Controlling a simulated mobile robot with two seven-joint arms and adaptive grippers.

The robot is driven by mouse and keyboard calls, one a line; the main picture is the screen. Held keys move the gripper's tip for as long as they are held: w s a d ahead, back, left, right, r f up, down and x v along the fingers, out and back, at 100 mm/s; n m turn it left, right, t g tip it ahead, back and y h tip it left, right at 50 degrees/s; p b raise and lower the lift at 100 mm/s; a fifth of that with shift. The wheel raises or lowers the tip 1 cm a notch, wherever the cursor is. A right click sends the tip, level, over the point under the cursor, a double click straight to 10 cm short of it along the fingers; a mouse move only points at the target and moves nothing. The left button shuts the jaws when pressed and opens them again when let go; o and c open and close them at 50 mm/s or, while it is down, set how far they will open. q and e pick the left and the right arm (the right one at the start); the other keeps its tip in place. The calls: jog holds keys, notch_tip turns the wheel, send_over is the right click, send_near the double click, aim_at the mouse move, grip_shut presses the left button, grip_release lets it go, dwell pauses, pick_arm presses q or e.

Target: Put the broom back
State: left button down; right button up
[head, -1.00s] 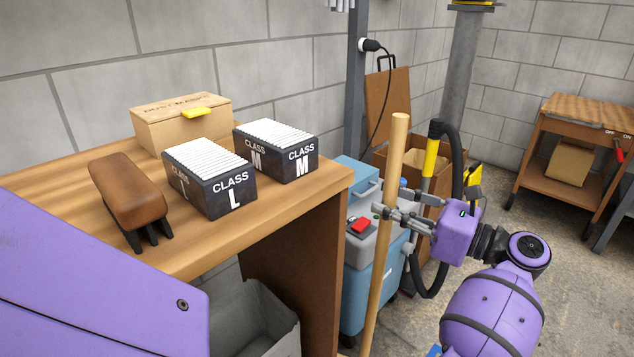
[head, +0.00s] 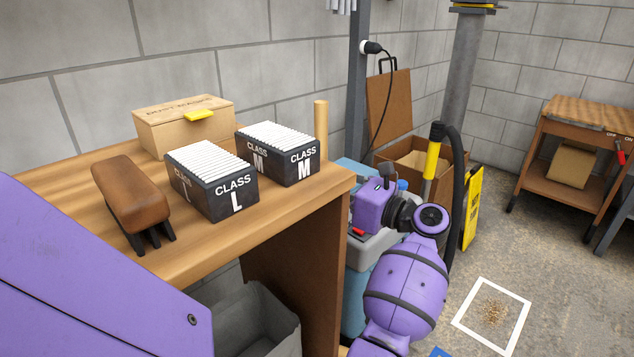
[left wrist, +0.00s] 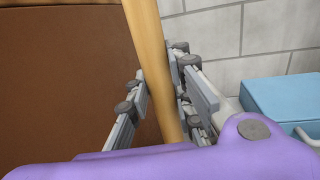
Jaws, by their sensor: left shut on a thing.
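The broom's pale wooden handle (head: 320,128) stands up behind the right end of the wooden bench in the head view. Only its top shows there; the rest and the broom head are hidden by the bench. In the left wrist view, the handle (left wrist: 152,60) runs slightly tilted between the grey fingers of my left gripper (left wrist: 163,92), which is shut on it. In the head view, the purple body of that gripper shows just right of the bench corner, and its fingers are hidden. My right gripper is not in view.
The bench (head: 290,215) carries a dust mask box (head: 160,125), two class boxes and a brown brush (head: 130,195). A blue-grey vacuum (head: 360,280) with a black hose stands close by my arm. A white floor square (head: 465,318) holds debris. A grey bin is under the bench.

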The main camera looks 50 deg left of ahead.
pick_arm(q)
jog(key=shift+s+a+f+b, duration=0.1)
jog(key=shift+a+f+b, duration=0.25)
jog(key=shift+f, duration=0.5)
jog(key=shift+s+a+f+b, duration=0.1)
jog(key=shift+a+f+b, duration=0.15)
jog(key=shift+f, duration=0.65)
jog(key=c, duration=2)
grip_release()
jog(key=shift+f, duration=0.15)
jog(key=o, duration=0.4)
jog(key=shift+o, duration=0.2)
jog(key=v, duration=1.2)
